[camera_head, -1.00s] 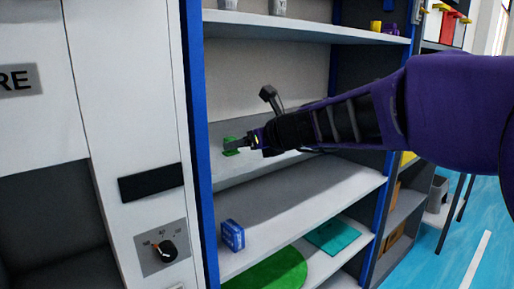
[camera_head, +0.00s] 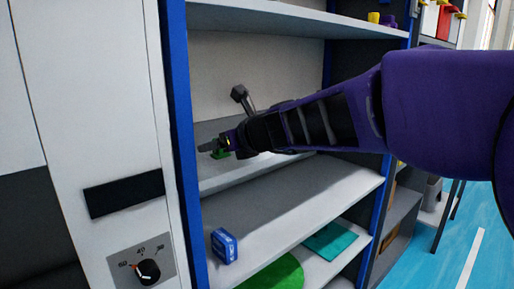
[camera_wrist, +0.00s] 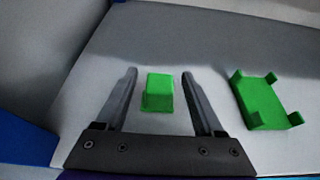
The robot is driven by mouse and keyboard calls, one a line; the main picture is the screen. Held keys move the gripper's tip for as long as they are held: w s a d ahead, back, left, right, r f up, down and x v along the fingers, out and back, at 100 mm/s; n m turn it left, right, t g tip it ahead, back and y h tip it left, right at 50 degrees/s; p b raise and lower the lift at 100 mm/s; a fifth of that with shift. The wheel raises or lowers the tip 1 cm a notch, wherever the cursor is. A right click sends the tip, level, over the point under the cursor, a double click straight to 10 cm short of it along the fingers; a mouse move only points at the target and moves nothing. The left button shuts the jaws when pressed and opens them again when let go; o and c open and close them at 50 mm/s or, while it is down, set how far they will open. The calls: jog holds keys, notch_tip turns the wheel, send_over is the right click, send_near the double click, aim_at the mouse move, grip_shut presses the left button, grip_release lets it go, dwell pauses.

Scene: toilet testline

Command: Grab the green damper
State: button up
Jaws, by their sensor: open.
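In the wrist view, a small green block-like piece (camera_wrist: 158,92) sits on the grey shelf between the two fingers of my gripper (camera_wrist: 158,88). The fingers are open, with a gap on each side of it. A second green piece, flat with raised corners (camera_wrist: 266,101), lies to the right, outside the fingers. I cannot tell for sure which is the damper.
A blue box (camera_head: 224,246) stands on the shelf below. A round green mat (camera_head: 274,274) and a teal sheet (camera_head: 331,238) lie lower down. The blue shelf post (camera_head: 180,160) rises left of my gripper. Another shelf board (camera_head: 270,20) is overhead.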

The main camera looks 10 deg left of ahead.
jog(key=shift+s+r, duration=0.1)
jog(key=shift+s, duration=0.05)
jog(key=shift+c, duration=0.2)
grip_shut()
